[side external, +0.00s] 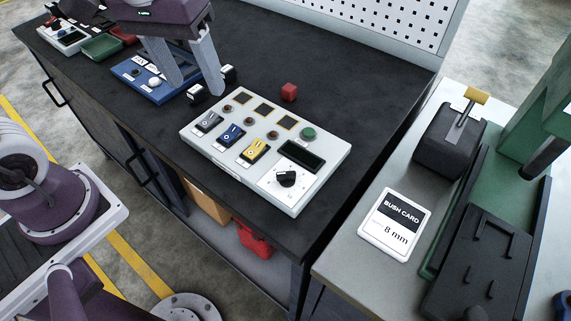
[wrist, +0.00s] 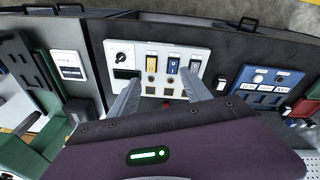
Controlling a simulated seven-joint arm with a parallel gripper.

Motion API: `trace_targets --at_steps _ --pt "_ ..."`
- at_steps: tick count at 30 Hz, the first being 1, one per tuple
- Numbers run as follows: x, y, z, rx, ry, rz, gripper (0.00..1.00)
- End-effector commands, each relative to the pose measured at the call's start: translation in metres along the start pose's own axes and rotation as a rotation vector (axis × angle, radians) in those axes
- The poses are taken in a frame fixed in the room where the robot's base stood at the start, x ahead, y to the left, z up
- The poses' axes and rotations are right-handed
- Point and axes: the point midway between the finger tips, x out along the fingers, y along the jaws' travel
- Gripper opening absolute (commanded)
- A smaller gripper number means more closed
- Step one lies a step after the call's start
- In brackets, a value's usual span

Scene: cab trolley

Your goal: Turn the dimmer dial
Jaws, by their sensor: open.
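The dimmer dial (side external: 287,179) is a black knob on a white plate at the right front corner of a light grey control panel (side external: 222,168). In the wrist view the dial (wrist: 122,58) is at the panel's upper left.
The panel also carries grey, blue and yellow rocker switches (side external: 255,151), a green button (side external: 308,133) and a dark display (side external: 300,155). A blue board (side external: 150,84) is at left. A bench with a bush card (side external: 395,222) stands at right.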

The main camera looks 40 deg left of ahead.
Motion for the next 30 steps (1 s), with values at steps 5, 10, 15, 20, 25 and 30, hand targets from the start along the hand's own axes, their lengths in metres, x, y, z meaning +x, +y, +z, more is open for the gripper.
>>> trace_targets --at_steps 5,10,15,20,25,30 --pt "0.075 0.066 -0.028 -0.247 -0.284 0.002 0.56" --pt "0.123 0.104 -0.030 -0.434 -0.468 -0.001 0.56" --pt "0.143 0.115 -0.025 -0.490 -0.518 -0.006 0.56" --pt "0.170 0.118 -0.010 -0.489 -0.518 -0.008 0.56" --pt "0.192 0.121 0.002 -0.489 -0.515 -0.006 0.56" --pt "0.197 0.122 0.004 -0.489 -0.513 -0.004 0.56"
